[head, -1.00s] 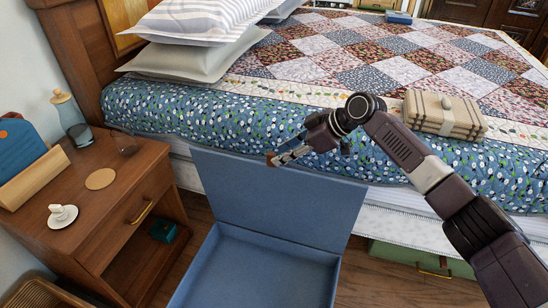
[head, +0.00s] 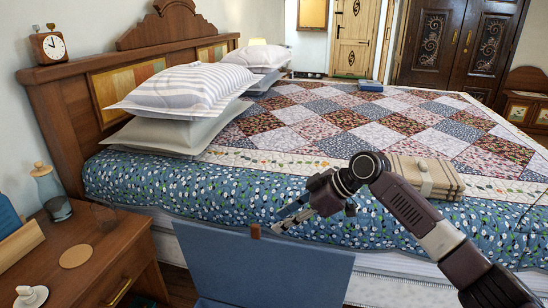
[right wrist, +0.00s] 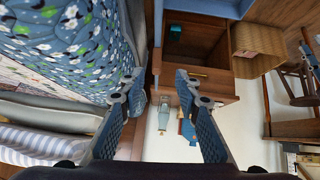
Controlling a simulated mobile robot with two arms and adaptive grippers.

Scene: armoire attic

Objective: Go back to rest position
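My right gripper (head: 279,222) is in front of the bed's near side, just right of the small brown tab (head: 255,231) on the top edge of a blue box's raised lid (head: 265,268). In the right wrist view its two fingers (right wrist: 160,85) stand apart with nothing between them. The box's inside is below the head view. Part of the blue box also shows at the top of the right wrist view (right wrist: 210,8). My left gripper is not in view.
The bed with its patchwork quilt (head: 345,118) fills the middle. A folded plaid blanket (head: 428,176) lies on it near my right arm. Pillows (head: 185,88) are stacked at the headboard. A wooden nightstand (head: 110,250) with several small items stands at the left.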

